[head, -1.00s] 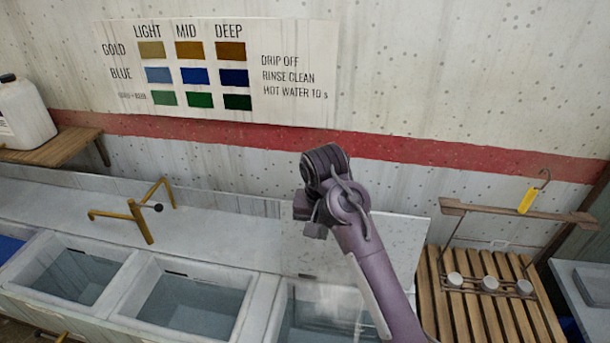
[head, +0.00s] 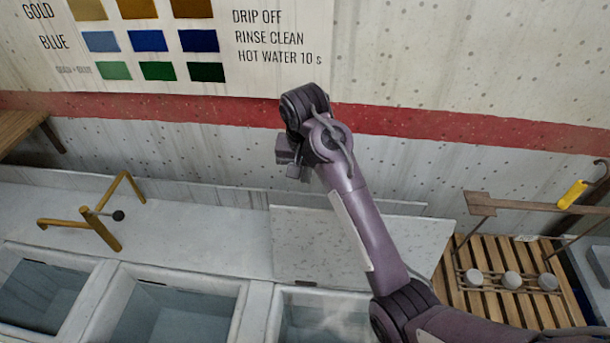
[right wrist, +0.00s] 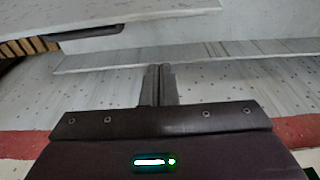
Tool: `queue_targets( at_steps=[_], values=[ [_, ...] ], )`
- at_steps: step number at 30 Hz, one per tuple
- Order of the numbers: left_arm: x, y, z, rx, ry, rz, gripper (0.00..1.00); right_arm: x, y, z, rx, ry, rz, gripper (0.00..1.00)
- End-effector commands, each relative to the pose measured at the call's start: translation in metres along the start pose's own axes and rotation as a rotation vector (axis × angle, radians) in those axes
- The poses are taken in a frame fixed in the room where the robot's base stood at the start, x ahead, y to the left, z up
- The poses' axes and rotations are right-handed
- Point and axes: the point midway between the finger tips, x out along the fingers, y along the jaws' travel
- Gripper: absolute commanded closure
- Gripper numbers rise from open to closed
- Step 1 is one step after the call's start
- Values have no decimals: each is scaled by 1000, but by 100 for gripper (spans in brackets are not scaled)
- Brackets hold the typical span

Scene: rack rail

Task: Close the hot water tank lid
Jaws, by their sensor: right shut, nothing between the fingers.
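The hot water tank (head: 322,315) is the steaming basin at the right end of the row, partly hidden by my right arm. Its lid (head: 318,250) is a pale speckled panel standing open behind the basin. My right gripper (head: 287,163) is shut and empty, in front of the wall and above the lid's top left edge in the picture. In the right wrist view, its fingers (right wrist: 159,85) are together, with a pale slab edge, likely the lid (right wrist: 110,22), beyond them. My left gripper is not in view.
Two more basins (head: 170,312) lie to the left, with a brass tap (head: 95,225) behind them. A slatted wooden rack (head: 470,300) with a hanging bar (head: 530,207) stands at the right. The wall with its red stripe (head: 420,125) closes off the back.

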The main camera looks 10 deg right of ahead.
Motion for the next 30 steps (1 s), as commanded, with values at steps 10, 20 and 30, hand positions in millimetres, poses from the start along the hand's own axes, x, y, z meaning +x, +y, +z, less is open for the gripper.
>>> queue_targets(
  at_steps=[10,20,30],
  values=[
    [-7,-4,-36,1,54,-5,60,59,1,0,1,-6,4,100],
    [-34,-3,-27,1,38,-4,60,53,0,34,0,-1,0,100],
    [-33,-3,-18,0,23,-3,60,54,0,38,1,0,0,100]
  ],
)
